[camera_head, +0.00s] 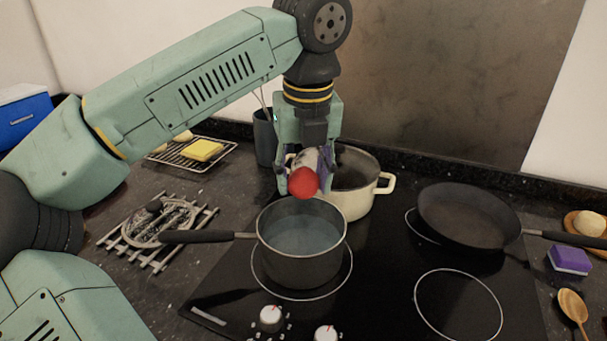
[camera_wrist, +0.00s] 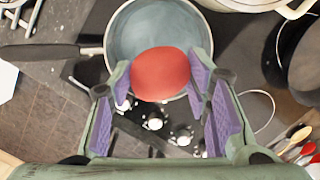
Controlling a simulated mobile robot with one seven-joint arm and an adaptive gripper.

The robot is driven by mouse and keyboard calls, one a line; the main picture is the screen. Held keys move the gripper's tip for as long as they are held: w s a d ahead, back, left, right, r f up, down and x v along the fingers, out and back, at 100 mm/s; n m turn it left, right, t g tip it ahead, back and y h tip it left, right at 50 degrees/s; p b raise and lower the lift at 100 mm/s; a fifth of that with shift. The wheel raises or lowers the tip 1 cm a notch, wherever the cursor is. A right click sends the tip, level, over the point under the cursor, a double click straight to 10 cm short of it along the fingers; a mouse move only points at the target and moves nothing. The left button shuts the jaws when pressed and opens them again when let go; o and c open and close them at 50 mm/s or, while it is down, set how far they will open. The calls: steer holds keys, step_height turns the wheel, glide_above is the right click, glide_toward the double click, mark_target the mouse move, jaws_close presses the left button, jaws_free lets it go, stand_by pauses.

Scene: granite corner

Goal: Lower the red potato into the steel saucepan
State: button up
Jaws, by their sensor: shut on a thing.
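The red potato (camera_head: 303,182) is held between the fingers of my gripper (camera_head: 305,172), which is shut on it. In the wrist view the potato (camera_wrist: 160,73) sits between the purple finger pads of my gripper (camera_wrist: 160,80). The steel saucepan (camera_head: 300,270) stands on the hob, its dark handle pointing left, with what looks like water inside. The potato is above the saucepan's far rim in the head view. In the wrist view it overlaps the near part of the saucepan (camera_wrist: 117,22) and hides some of its rim.
A cream pot (camera_head: 357,203) stands close behind the saucepan. A black frying pan (camera_head: 468,215) is at the right of the hob (camera_head: 385,290). A metal trivet (camera_head: 160,228) lies at left, and a wire rack (camera_head: 178,157) with a yellow item stands behind it. A purple sponge (camera_head: 570,260) lies far right.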

steer(key=shift+f+b, duration=4.3)
steer(key=shift+f, duration=0.95)
steer(key=shift+f+b, duration=2.05)
steer(key=shift+f, duration=0.4)
steer(key=o, duration=1.3)
